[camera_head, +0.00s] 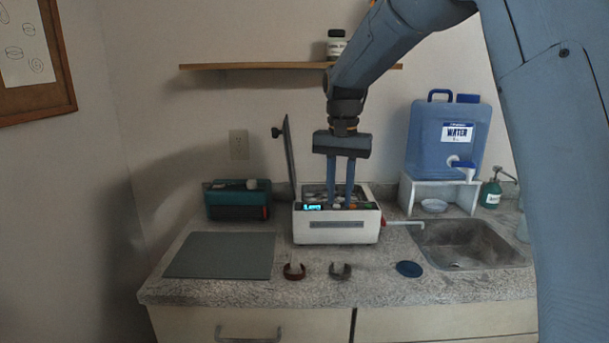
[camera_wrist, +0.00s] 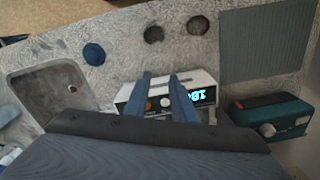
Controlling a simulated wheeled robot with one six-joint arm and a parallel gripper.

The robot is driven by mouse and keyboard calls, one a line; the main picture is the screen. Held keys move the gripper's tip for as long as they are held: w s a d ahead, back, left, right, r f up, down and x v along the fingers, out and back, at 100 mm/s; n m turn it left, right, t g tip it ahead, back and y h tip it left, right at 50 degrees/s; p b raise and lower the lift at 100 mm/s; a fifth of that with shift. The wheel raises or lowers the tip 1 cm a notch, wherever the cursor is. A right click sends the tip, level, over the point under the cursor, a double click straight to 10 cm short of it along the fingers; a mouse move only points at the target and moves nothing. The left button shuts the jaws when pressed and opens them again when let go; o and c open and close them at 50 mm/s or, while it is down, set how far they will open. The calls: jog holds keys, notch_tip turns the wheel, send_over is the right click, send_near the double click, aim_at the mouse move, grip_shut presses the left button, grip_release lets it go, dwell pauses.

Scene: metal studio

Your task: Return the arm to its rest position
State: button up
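My gripper (camera_head: 340,205) points straight down over the white box-shaped device (camera_head: 337,231) on the counter. Its two blue fingers stand apart with a clear gap, and I see nothing held between them. In the wrist view the fingers (camera_wrist: 159,76) show in front of the device's front panel (camera_wrist: 200,83), which has knobs and a lit display. In the head view the fingertips overlap the device's top; whether they touch it I cannot tell. My arm comes in from the upper right.
The device's lid (camera_head: 290,155) stands open at its left. A shelf (camera_head: 250,66) with a jar (camera_head: 336,45) is behind the arm. A blue water container (camera_head: 430,135) and sink (camera_head: 465,245) are right. A grey mat (camera_head: 220,255), teal box (camera_head: 237,199), two cuffs (camera_head: 294,272) and blue disc (camera_head: 409,269) lie around.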

jog(key=s+d+f+n, duration=0.1)
jog(key=s+d+f, duration=0.2)
jog(key=s, duration=0.6)
jog(key=s+d+f+n, duration=0.1)
jog(key=s+d+f, duration=0.3)
jog(key=s+f, duration=0.4)
jog(key=s+d+f+n, duration=0.2)
jog(key=s+d+f, duration=0.2)
jog(key=s, duration=0.6)
jog(key=shift+f+t, duration=0.3)
jog(key=shift+f, duration=0.6)
